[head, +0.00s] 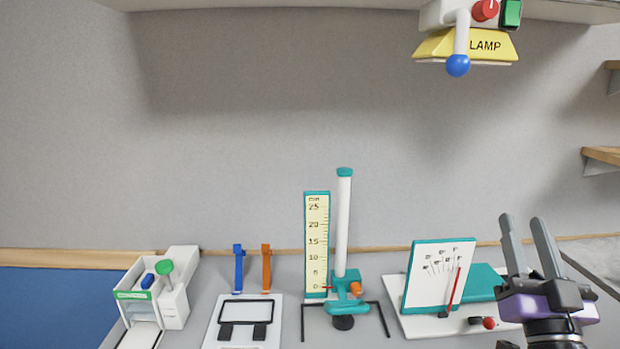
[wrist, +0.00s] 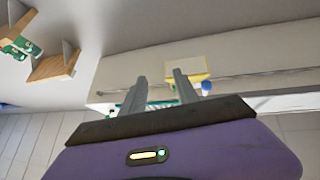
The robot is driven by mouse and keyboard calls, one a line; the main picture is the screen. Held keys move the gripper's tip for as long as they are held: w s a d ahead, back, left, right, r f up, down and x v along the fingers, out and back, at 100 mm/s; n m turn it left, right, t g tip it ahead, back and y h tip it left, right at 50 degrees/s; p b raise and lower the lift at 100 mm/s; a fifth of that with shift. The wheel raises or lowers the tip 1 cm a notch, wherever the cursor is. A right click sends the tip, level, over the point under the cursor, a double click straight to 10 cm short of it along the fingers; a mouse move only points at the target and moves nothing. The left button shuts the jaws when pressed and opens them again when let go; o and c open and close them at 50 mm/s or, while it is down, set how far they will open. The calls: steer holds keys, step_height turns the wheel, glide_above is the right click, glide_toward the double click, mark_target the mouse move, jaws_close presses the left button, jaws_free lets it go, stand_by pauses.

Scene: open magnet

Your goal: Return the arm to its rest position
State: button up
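My gripper (head: 526,226) is at the lower right of the head view, with its two grey fingers pointing up and a gap between them. It is open and nothing shows between the fingers. In the wrist view the fingers (wrist: 158,80) also stand apart, above my purple gripper body. The gripper is in front of the right end of the bench, beside the white board with the teal-framed panel (head: 438,275). The rest of my arm is mostly out of view below.
A yellow lamp (head: 435,46) with a blue ball hangs under the shelf at upper right. A scale (head: 317,245) and a white column (head: 343,225) stand mid-bench. A green-and-white device (head: 175,300) is at left. Wooden shelves (head: 604,155) are on the right wall. The space above the bench's middle is clear.

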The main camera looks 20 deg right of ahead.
steer(key=s+a+f+n+g+y, duration=0.1)
steer(key=s+a+f+y, duration=0.1)
steer(key=s+a+f, duration=0.6)
steer(key=s+a+f+n+g+y, duration=0.1)
steer(key=s+a+f+y, duration=0.2)
steer(key=a+f, duration=0.55)
steer(key=s+a+f+n+g+y, duration=0.2)
steer(key=s+a+f+y, duration=0.1)
steer(key=s+f, duration=0.3)
steer(key=s+a+f+n+g+y, duration=0.3)
steer(key=s+a+f, duration=0.2)
steer(key=s, duration=0.5)
steer(key=shift+s+f+y, duration=0.2)
steer(key=shift+f+y, duration=0.1)
steer(key=shift+f, duration=0.15)
